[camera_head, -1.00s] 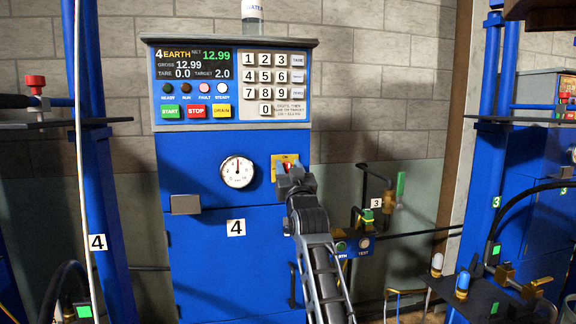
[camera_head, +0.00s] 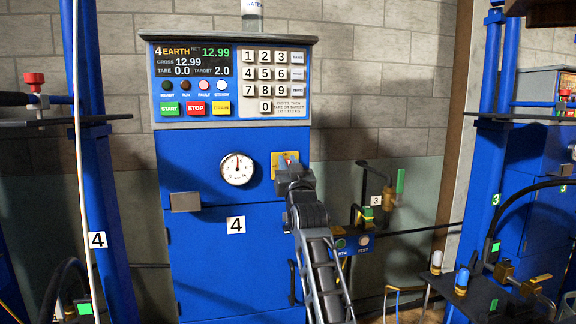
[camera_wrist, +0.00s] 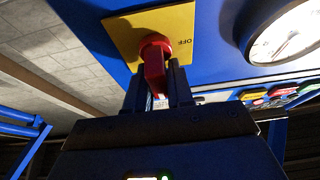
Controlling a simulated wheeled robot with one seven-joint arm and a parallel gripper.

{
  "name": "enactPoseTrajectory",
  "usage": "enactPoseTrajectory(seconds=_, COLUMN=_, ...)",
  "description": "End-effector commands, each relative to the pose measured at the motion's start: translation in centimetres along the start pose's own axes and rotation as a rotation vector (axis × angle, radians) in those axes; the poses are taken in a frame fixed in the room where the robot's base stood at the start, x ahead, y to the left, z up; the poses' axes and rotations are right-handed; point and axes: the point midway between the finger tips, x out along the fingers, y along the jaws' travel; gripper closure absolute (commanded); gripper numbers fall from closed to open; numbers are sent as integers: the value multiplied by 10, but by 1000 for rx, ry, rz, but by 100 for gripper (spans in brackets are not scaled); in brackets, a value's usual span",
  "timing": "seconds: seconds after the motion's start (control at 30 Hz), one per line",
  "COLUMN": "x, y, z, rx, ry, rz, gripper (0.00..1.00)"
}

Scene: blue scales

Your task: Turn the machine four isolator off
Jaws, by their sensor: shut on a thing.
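The machine four isolator is a red rotary handle on a yellow plate (camera_head: 277,160) on the blue cabinet marked 4, right of the round gauge (camera_head: 237,170). In the wrist view the red handle (camera_wrist: 155,62) sits between the fingers of my gripper (camera_wrist: 158,88), which is shut on it. The word OFF shows on the yellow plate (camera_wrist: 180,22), to the right of the handle. In the head view my gripper (camera_head: 288,170) covers most of the handle and part of the plate.
The control panel (camera_head: 232,82) with display, keypad and buttons stands above the isolator. Green and TEST buttons (camera_head: 363,241) and valve pipework (camera_head: 385,205) are to the right of my arm. A blue post (camera_head: 100,200) stands at the left.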

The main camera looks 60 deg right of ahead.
Motion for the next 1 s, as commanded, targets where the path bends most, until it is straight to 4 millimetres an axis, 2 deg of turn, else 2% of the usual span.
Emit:
enactPoseTrajectory(seconds=0.43, x=0, y=1, z=0, rx=-126, ry=0, rz=-49, gripper=100)
enactPoseTrajectory(seconds=1.0, x=-4, y=-6, z=8, rx=-564, ry=4, rz=-230, gripper=100)
